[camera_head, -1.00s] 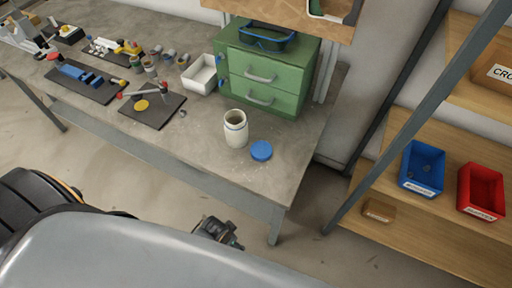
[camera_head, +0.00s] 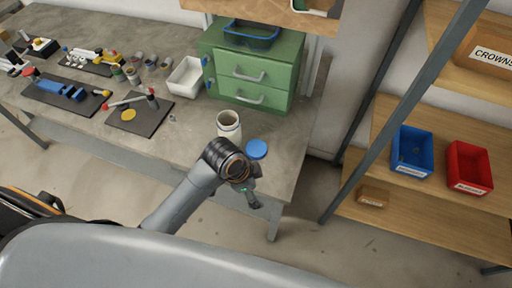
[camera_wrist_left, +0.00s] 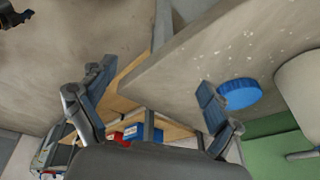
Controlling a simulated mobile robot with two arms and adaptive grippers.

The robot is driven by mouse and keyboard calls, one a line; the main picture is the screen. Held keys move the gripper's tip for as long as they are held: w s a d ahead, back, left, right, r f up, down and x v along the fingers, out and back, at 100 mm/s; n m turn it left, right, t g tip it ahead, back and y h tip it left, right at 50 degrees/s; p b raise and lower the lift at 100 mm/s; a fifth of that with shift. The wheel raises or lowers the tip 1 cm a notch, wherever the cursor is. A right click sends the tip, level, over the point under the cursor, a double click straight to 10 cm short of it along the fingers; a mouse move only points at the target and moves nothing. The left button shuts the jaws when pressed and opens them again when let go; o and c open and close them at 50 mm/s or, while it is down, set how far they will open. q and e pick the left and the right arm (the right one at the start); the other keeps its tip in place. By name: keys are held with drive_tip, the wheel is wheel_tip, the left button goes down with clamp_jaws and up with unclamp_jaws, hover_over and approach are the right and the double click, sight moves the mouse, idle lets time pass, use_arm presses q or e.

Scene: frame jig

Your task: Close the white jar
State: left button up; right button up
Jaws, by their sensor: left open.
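The white jar (camera_head: 229,122) stands upright and open on the workbench, its lower part hidden behind my left wrist in the head view. In the left wrist view it shows at the right edge (camera_wrist_left: 302,85). The blue lid (camera_head: 257,149) lies flat on the bench to the right of the jar, near the bench's front corner. It also shows in the left wrist view (camera_wrist_left: 240,94), just beyond one finger. My left gripper (camera_wrist_left: 156,76) is open and empty. In the head view it (camera_head: 256,196) is in front of the bench edge, apart from the lid. My right gripper is not in view.
A green drawer cabinet (camera_head: 254,76) and a white bin (camera_head: 186,76) stand behind the jar. Tools on dark mats lie at the left. A shelf with a blue bin (camera_head: 412,152) and a red bin (camera_head: 468,168) is at the right. The bench around the lid is clear.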

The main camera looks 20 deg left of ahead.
use_arm(q)
drive_tip(key=w+r+m, duration=0.1)
drive_tip(key=w+m, duration=0.1)
drive_tip(key=w+r+m, duration=0.2)
drive_tip(key=m, duration=0.1)
drive_tip(key=w+r+m+g, duration=0.1)
drive_tip(key=w+r+m, duration=0.1)
drive_tip(key=w+m, duration=0.1)
drive_tip(key=shift+d+y, duration=0.3)
drive_tip(key=shift+d, duration=0.1)
drive_tip(key=w+a+r+m+g+y, duration=0.1)
drive_tip(key=w+a+r+m+y, duration=0.1)
drive_tip(key=w+a+r+m, duration=0.2)
wheel_tip(320, 180, up, 4)
drive_tip(key=w+m, duration=0.2)
drive_tip(key=m, duration=0.2)
drive_tip(key=shift+w+a+r, duration=0.2)
drive_tip(key=shift+w+a, duration=0.1)
drive_tip(key=shift+a, duration=0.1)
drive_tip(key=p, duration=0.1)
hover_over(256, 147)
wheel_tip(256, 147, down, 9)
drive_tip(key=shift+r, duration=0.15)
